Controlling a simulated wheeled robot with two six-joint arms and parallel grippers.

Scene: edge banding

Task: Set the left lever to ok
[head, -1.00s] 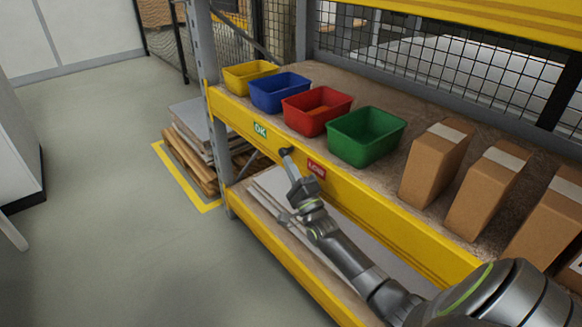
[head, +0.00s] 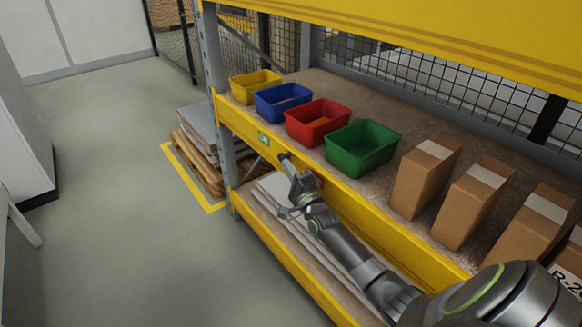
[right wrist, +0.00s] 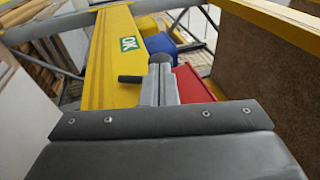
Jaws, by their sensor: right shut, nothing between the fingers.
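The green OK label (head: 263,139) is on the front of the yellow shelf beam; it also shows in the right wrist view (right wrist: 128,43). My right gripper (head: 287,163) is at the beam's front, to the right of this label. It is shut and empty. In the right wrist view my right gripper (right wrist: 160,80) points along the beam, and a short dark bar (right wrist: 131,78), likely the lever's handle, sticks out to the left beside its fingers. I cannot tell if they touch. The lever's base is largely hidden. My left gripper is out of view.
Yellow (head: 255,86), blue (head: 283,101), red (head: 318,122) and green (head: 362,148) bins stand on the shelf above the beam. Several cardboard boxes (head: 425,180) stand to their right. Flat boards lie on the lower shelf. The floor at left is clear.

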